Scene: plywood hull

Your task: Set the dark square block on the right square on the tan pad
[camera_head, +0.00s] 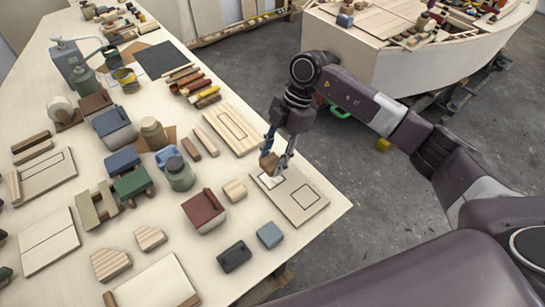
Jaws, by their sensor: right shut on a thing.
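The tan pad (313,208) lies near the table's right edge, with outlined squares on its top. The right square (305,197) is bare. A pale patch shows at the left square (271,181). My right gripper (277,162) is above the pad's far left end, fingers pointing down, shut on a small brown block (268,162). The block looks tilted and its underside is hidden, so I cannot tell whether it touches the pad. A dark block (235,256) lies on the table in front of the pad. My left gripper is not in view.
A blue-grey block (270,235) stands just in front of the pad. A dark red box (203,211) and a small wooden block (234,190) stand to its left. Another outlined board (231,130) lies behind. The plywood hull (400,60) stands across the floor.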

